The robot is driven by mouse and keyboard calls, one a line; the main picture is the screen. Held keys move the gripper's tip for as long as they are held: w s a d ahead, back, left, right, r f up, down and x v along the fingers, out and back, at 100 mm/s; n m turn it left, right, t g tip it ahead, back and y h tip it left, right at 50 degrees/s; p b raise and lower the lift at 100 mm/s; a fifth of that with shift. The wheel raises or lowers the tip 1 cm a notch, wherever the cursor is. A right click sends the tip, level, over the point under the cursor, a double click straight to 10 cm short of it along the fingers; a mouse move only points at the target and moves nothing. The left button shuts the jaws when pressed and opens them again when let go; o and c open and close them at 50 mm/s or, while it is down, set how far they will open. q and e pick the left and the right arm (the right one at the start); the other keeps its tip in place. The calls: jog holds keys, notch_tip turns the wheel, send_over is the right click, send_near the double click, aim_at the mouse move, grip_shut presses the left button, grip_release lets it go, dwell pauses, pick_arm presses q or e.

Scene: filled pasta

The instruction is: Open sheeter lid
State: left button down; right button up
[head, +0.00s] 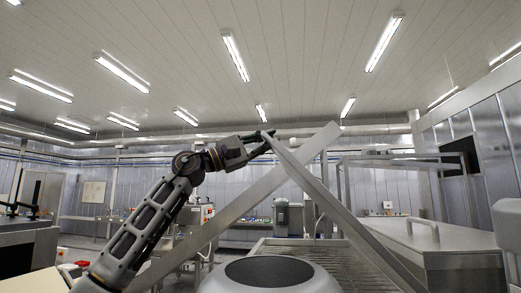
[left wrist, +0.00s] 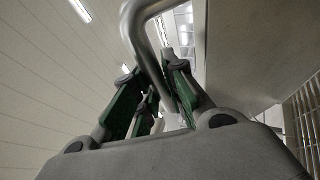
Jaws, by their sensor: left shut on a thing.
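My left arm reaches up from the lower left in the head view, and its gripper (head: 258,146) is raised high. In the left wrist view the green-lined fingers (left wrist: 158,95) are shut on a bent metal handle (left wrist: 145,38). A flat grey panel, apparently the sheeter lid (left wrist: 255,45), is beside the handle. In the head view, long metal edges (head: 340,222) slope down right from the gripper, and another bar (head: 240,205) crosses them. The lid looks raised and tilted. The handle is hard to make out in the head view. My right gripper is not in view.
A slatted metal conveyor bed (head: 300,250) lies below the raised edges. A grey metal cover with its own handle (head: 425,230) is at the right. Machines (head: 195,217) and a steel bench (head: 250,235) stand farther back. The space above the gripper is clear.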

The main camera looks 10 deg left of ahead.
pick_arm(q)
jog(key=shift+d+r, duration=1.35)
jog(key=shift+d, duration=0.1)
jog(key=c, duration=1.7)
grip_release()
jog(key=shift+a+f, duration=0.1)
jog(key=shift+f, duration=0.05)
jog(key=v, duration=1.2)
